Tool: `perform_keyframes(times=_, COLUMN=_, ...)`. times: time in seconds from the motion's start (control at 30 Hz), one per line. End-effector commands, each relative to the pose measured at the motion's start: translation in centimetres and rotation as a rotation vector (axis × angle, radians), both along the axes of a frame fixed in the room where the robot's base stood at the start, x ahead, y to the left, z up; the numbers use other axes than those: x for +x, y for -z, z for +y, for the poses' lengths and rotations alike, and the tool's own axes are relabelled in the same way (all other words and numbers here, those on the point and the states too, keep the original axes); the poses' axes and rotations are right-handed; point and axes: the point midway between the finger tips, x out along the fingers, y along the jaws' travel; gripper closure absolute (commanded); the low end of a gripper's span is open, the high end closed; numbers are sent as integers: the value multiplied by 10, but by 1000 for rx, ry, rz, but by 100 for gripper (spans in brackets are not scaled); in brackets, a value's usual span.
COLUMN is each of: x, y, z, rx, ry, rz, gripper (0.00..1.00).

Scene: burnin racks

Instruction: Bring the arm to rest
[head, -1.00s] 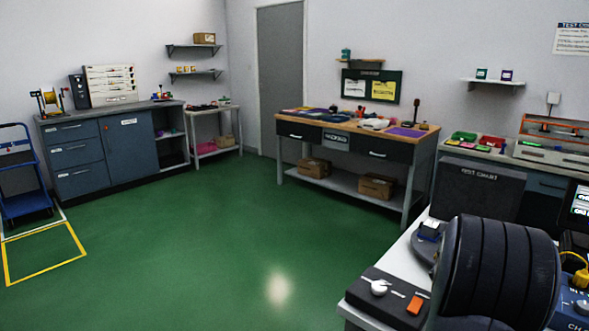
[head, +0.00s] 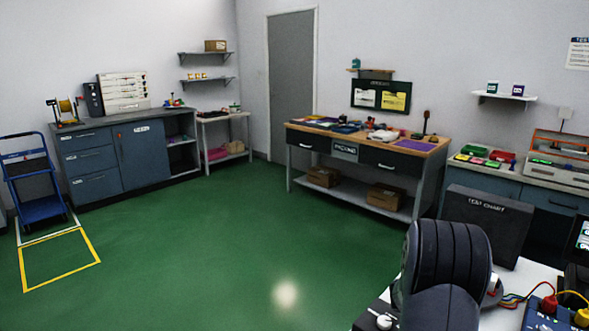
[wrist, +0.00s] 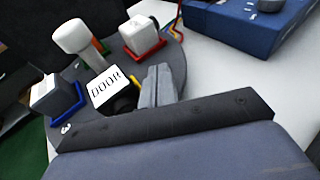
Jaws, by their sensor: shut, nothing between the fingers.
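My arm (head: 447,262) shows as a dark ribbed shape at the lower right of the head view, over the near white bench. My gripper (wrist: 160,84) is in the wrist view, with its grey fingers together and nothing between them. It is over a round dark plate (wrist: 174,62) that bears several white-topped pieces. A label reading "DOOR" (wrist: 107,88) is just left of the fingers. A white piece on a red base (wrist: 142,35) stands beyond them, and one on a blue base (wrist: 53,97) is at the left. The head view does not show the fingertips.
A blue box (wrist: 235,22) with wires is on the white bench in the wrist view. A black "TEST CHART" panel (head: 487,225) stands behind my arm. A wood-topped workbench (head: 440,146), cabinets (head: 145,157) and a blue cart (head: 38,182) stand farther off. The green floor (head: 220,240) between is clear.

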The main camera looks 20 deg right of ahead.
Motion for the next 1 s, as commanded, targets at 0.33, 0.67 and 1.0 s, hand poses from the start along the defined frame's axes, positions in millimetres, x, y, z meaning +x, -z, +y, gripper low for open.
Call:
perform_keyframes(times=0.33, x=0, y=0, z=7, rx=0, ry=45, rz=0, gripper=100)
perform_keyframes(times=0.67, x=2, y=-2, z=8, rx=-1, ry=43, rz=-11, gripper=100)
perform_keyframes(times=1.0, x=20, y=-34, z=27, rx=-18, ry=34, rz=-146, gripper=100)
